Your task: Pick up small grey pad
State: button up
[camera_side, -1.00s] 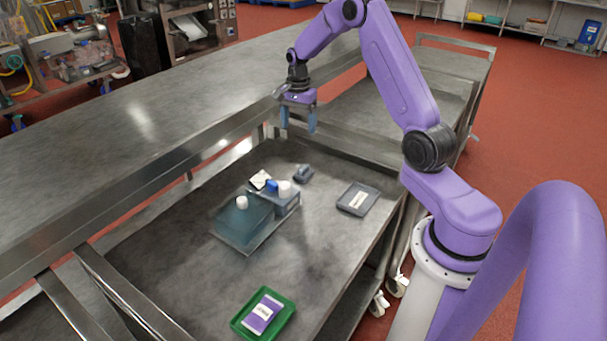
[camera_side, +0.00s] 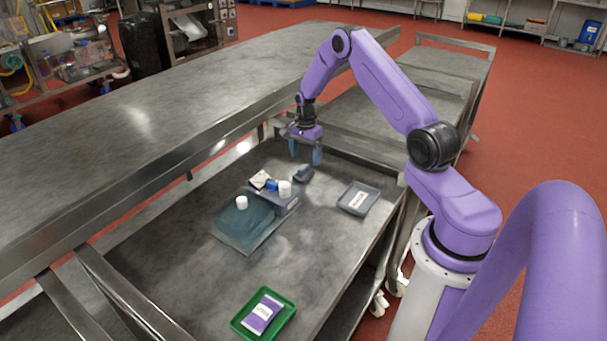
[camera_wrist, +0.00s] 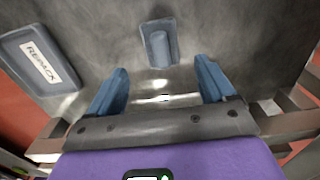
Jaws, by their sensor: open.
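The small grey pad (camera_side: 303,174) lies on the metal table, a flat dark blue-grey piece with a rounded raised grip on top. It shows in the wrist view (camera_wrist: 158,43) at the top centre, beyond my fingertips. My gripper (camera_side: 305,156) is open and empty, pointing down above the pad in the side view. In the wrist view, my two blue fingers (camera_wrist: 162,72) stand wide apart, with the pad roughly centred between their lines. The fingers do not appear to touch it.
A blue-grey block (camera_side: 245,222) with white and blue pieces nearby stands left of the pad. A grey tray labelled REPACK (camera_wrist: 38,62) lies to the pad's right in the side view. A green tray (camera_side: 240,325) holds a purple packet (camera_side: 262,314). A raised metal counter (camera_side: 120,150) borders the left.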

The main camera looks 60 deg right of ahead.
aim_at(303, 167)
jog(key=shift+w+a+f, duration=0.1)
jog(key=shift+a+f, duration=0.05)
jog(key=shift+f, duration=1.25)
jog(key=shift+w+a+f, duration=0.1)
jog(key=shift+a+f, duration=0.05)
jog(key=shift+f, duration=1.2)
jog(key=c, duration=1.2)
jog(key=shift+r, duration=0.1)
jog(key=shift+r, duration=0.45)
notch_tip(303, 167, up, 2)
jog(key=shift+r, duration=0.1)
jog(key=shift+s+a+r, duration=1.05)
jog(key=shift+s+r, duration=0.6)
jog(key=shift+s, duration=0.45)
jog(key=shift+s+a+r, duration=1.05)
jog(key=shift+s+r, duration=0.55)
jog(key=shift+s, duration=0.5)
jog(key=shift+s+a+r, duration=1.05)
jog(key=shift+s+r, duration=0.6)
jog(key=shift+s, duration=0.45)
